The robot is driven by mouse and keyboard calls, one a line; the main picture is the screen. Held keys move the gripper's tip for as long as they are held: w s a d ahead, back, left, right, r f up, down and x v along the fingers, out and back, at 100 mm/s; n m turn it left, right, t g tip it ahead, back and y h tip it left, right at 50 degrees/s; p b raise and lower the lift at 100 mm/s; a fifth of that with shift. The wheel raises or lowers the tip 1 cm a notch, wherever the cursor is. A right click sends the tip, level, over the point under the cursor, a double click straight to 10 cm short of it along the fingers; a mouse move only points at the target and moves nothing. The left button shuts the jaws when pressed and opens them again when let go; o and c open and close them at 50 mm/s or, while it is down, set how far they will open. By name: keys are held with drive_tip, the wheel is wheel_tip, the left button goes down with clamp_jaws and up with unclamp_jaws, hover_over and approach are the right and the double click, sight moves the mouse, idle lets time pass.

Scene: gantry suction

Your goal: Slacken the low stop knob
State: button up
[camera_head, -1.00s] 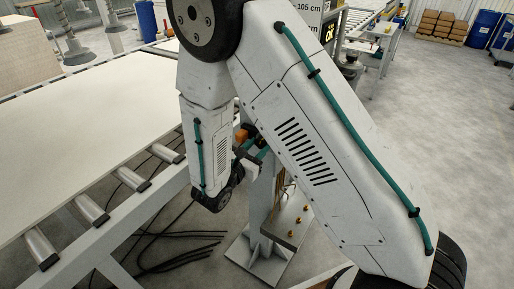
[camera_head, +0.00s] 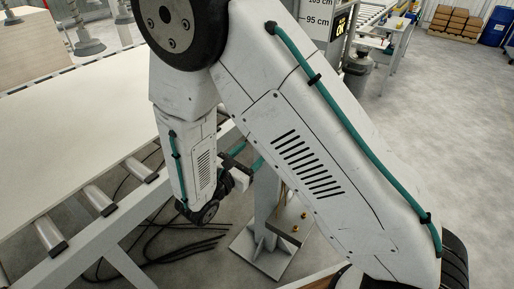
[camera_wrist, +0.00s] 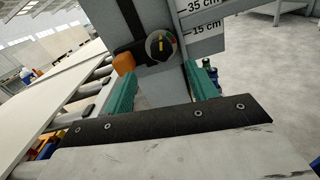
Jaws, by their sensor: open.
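An orange block (camera_wrist: 123,63) is on the bracket's left end. My gripper (camera_wrist: 159,73) is open, with one teal finger to the lower left of the knob and one to its lower right. The fingers appear apart from the knob, and nothing is between them. In the head view my gripper (camera_head: 238,168) is beside the post, and my arm hides the knob.
A height scale (camera_wrist: 203,15) marked 35 cm and 15 cm is on the post's right. A roller conveyor (camera_head: 95,195) bearing a large pale board (camera_head: 60,140) runs along the left. Black cables (camera_head: 165,245) lie on the floor near the post's base plate (camera_head: 268,262).

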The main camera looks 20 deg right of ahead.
drive_tip(key=shift+s+a, duration=0.15)
drive_tip(key=x, duration=0.7)
drive_tip(key=shift+d+r, duration=0.2)
drive_tip(key=shift+d, duration=0.15)
drive_tip(key=c, duration=1)
